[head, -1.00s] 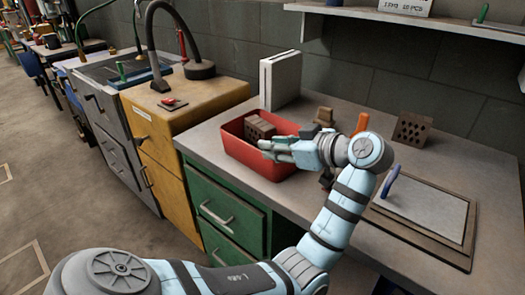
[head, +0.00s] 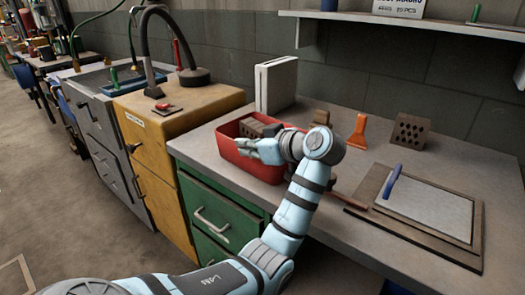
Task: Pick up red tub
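The red tub (head: 238,164) stands on the grey workbench, near its left front edge above the green drawers. A grey-brown hollow brick (head: 251,128) shows inside the tub. My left gripper (head: 243,149) reaches in from the right, its fingers pointing left over the tub's opening. The gripper and wrist hide the tub's right part. I cannot tell whether the fingers touch the tub or the brick, or how wide they are apart. My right gripper is not in view.
A white binder-like block (head: 277,84) stands behind the tub. An orange scraper (head: 358,131), a small brown block (head: 321,117) and a perforated brick (head: 410,131) stand to the right. A framed board (head: 430,205) with a blue handle lies at the right. A yellow cabinet (head: 165,145) adjoins on the left.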

